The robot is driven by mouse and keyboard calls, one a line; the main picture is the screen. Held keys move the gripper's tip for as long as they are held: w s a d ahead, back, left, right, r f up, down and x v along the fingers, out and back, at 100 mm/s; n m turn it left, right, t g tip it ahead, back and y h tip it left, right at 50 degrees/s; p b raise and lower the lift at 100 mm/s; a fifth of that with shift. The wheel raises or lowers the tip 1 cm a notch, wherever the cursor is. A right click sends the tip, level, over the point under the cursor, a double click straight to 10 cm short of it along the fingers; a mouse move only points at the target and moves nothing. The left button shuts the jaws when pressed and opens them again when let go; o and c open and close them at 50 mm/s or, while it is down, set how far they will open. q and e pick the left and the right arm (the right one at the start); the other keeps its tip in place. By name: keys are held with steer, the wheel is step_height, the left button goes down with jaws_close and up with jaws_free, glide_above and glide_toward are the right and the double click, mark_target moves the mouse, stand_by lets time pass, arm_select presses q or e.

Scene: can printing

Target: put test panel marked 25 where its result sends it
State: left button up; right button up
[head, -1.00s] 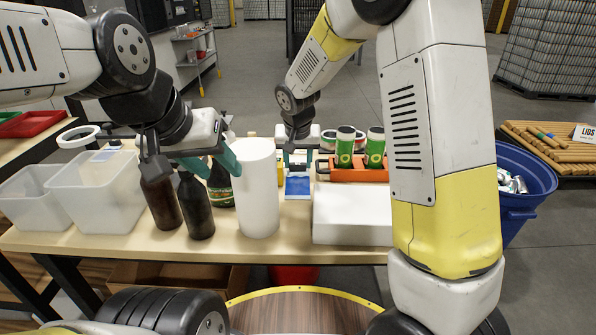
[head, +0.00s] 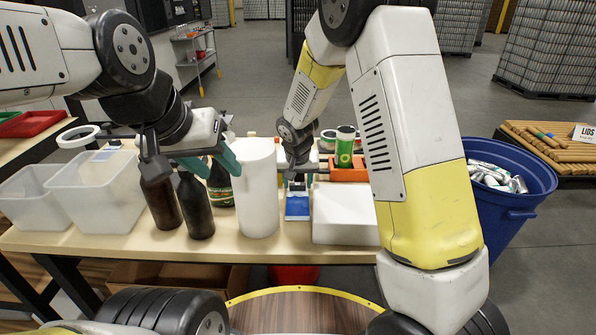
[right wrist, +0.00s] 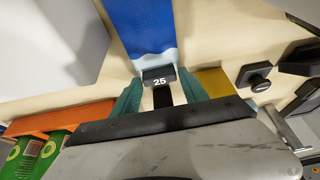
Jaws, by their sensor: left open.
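The test panel (head: 297,207) is blue with a pale strip and lies on the table. In the right wrist view its blue face (right wrist: 143,28) leads to a black tab marked 25 (right wrist: 159,77). My right gripper (head: 297,184) is over the panel's far end. In the right wrist view its teal fingers (right wrist: 160,84) stand on either side of the tab, very close to it; whether they press on it I cannot tell. My left gripper (head: 208,168) is open, above the dark bottles (head: 196,208) and beside a white cylinder (head: 258,190).
A white block (head: 345,218) lies right of the panel. An orange holder (head: 348,174) with a green can (head: 345,145) stands behind it. Clear bins (head: 95,205) are at the left. A blue barrel (head: 500,215) of cans stands off the table's right end.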

steer(key=shift+o, duration=1)
